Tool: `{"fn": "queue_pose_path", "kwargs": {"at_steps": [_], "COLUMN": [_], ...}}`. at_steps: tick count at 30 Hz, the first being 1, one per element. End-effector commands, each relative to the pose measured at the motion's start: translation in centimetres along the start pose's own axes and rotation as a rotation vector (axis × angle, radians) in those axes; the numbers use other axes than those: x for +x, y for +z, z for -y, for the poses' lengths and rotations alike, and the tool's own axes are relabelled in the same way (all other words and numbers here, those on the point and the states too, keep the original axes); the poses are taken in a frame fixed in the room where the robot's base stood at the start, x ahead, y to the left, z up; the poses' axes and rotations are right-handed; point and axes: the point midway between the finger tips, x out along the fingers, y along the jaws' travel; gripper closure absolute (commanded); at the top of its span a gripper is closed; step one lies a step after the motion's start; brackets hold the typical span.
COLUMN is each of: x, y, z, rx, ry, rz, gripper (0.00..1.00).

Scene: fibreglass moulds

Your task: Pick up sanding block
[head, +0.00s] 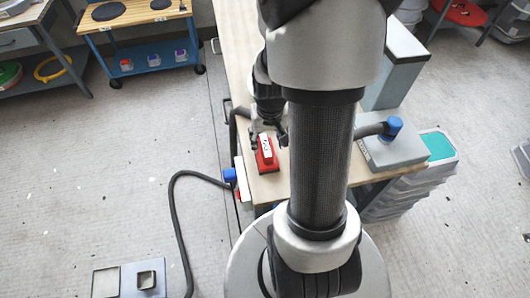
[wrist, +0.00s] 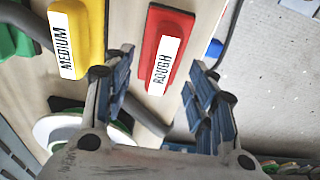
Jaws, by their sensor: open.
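A red sanding block labelled ROUGH (wrist: 163,48) lies on the wooden bench top. In the head view the red block (head: 266,155) is near the front left part of the bench. A yellow block labelled MEDIUM (wrist: 77,38) lies to its left in the wrist view. My gripper (wrist: 161,72) is open and empty, with one finger on each side of the red block's near end in the picture. I cannot tell whether the fingers touch it or are still above it. In the head view my gripper (head: 269,137) is at the red block, partly hidden by my arm.
A green object (wrist: 14,38) shows at the wrist view's left edge. A white round item (wrist: 58,131) lies below the yellow block. A grey box with a blue-ended hose (head: 392,148) stands on the bench's right. A dark hose (head: 176,215) runs to the floor.

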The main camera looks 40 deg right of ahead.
Motion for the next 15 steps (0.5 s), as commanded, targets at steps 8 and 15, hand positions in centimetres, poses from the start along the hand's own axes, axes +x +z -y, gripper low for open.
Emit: {"fn": "queue_pose_path", "kwargs": {"at_steps": [8,15], "x": [4.2,4.5], "y": [-0.3,-0.4], "z": [0.4,0.3], "rx": [0.0,0.0], "ry": [0.0,0.0], "rz": [0.003,0.0], "gripper": [0.48,0.48]}}
